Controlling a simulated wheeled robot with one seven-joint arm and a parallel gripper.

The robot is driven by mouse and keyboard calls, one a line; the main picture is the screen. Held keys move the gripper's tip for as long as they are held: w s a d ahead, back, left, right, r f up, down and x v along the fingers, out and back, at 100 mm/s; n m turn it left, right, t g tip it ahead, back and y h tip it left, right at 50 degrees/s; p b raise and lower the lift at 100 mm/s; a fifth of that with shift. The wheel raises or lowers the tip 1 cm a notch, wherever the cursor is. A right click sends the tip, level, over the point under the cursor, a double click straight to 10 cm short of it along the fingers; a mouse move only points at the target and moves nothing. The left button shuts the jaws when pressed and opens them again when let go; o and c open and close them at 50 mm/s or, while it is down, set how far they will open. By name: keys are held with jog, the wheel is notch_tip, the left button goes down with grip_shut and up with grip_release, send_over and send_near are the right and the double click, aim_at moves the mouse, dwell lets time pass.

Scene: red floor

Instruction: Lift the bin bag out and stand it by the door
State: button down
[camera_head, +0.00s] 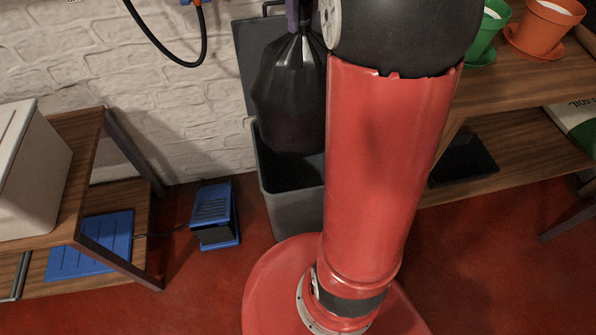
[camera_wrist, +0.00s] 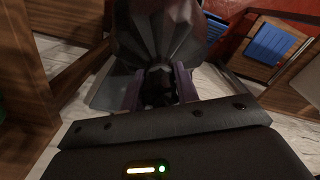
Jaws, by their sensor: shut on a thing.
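The black bin bag (camera_head: 289,95) hangs upright in the head view, gathered at its neck. Its lower end is at or just inside the mouth of the grey bin (camera_head: 292,208), whose lid (camera_head: 250,62) stands open behind it. My gripper (camera_head: 296,14) is at the top of the bag with its purple fingers shut on the neck. In the wrist view my gripper (camera_wrist: 160,88) holds the gathered neck, and the bag (camera_wrist: 160,32) fans out beyond it. My red arm hides the right part of the bin. No door shows in either view.
A blue pedal-like box (camera_head: 213,215) stands on the red floor left of the bin. A wooden shelf unit (camera_head: 85,180) with a white box (camera_head: 30,170) is at the left. Wooden shelves (camera_head: 520,150) with green (camera_head: 488,30) and orange pots (camera_head: 545,25) are at the right.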

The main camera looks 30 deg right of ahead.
jog(key=s+a+b, duration=0.2)
jog(key=s+a, duration=0.1)
jog(key=s, duration=0.7)
jog(key=s+a+b, duration=0.2)
jog(key=s+b, duration=0.1)
jog(key=s, duration=0.7)
jog(key=shift+a, duration=0.4)
dwell(0.6)
jog(key=shift+r, duration=0.1)
